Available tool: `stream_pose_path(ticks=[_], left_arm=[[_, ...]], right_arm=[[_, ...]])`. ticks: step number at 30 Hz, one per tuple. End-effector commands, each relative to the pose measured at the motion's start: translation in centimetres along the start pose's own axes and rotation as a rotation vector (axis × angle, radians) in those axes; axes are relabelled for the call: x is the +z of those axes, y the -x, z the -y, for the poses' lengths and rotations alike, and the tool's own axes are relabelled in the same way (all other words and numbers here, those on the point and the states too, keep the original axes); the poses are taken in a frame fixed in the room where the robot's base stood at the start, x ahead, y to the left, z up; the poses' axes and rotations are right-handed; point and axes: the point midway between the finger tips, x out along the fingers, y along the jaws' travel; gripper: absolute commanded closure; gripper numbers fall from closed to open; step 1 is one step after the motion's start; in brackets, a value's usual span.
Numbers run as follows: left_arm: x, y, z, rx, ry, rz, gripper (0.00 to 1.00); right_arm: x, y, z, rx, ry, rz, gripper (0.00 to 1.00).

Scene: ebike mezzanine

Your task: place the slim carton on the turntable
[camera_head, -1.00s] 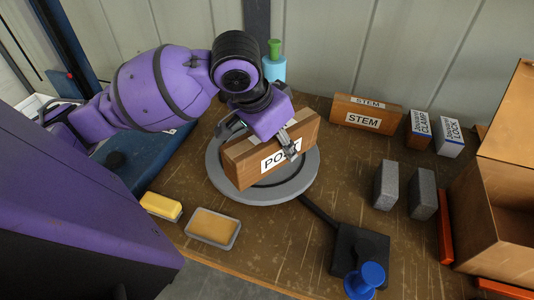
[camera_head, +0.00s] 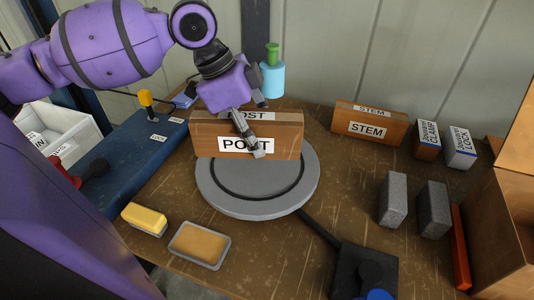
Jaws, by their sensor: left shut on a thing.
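A slim brown carton labelled POST (camera_head: 206,145) is in my left gripper (camera_head: 257,126), one finger across its front face and the other behind it. The carton is upright, its long face towards me. The round grey turntable (camera_head: 225,206) lies on the bench, and the carton covers its far edge in the picture. I cannot tell whether the carton's underside touches the turntable or hangs above it. The near part of the turntable is bare. My right gripper is not in view.
A carton labelled STEM (camera_head: 395,129), two small boxes (camera_head: 428,140) and two grey blocks (camera_head: 393,198) stand right. A cyan bottle (camera_head: 272,80) is close behind the held carton. A yellow block (camera_head: 144,219) and a sponge tray (camera_head: 178,252) lie front left. An open box (camera_head: 492,230) is far right.

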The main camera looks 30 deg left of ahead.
Motion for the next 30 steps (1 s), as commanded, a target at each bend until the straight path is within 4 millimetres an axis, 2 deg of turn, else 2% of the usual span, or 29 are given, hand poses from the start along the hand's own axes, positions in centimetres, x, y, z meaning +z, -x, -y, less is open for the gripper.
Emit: stream_pose_path(ticks=[3,9,16,23,30], left_arm=[[0.3,-2.5,2.0,0.002,0.002,-0.003,1.0],[0.7,-4.6,3.9,-0.002,0.0,-0.004,1.0],[0.9,-5.7,4.9,-0.003,0.0,-0.004,1.0],[2.1,-8.6,5.0,-0.002,-0.001,-0.001,1.0],[2.1,-8.7,5.0,-0.005,-0.002,-0.002,1.0]], right_arm=[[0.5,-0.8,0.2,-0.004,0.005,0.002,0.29],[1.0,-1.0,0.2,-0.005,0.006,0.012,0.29],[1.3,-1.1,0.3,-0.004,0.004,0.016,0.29],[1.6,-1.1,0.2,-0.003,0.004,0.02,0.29],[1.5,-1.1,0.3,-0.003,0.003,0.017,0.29]])
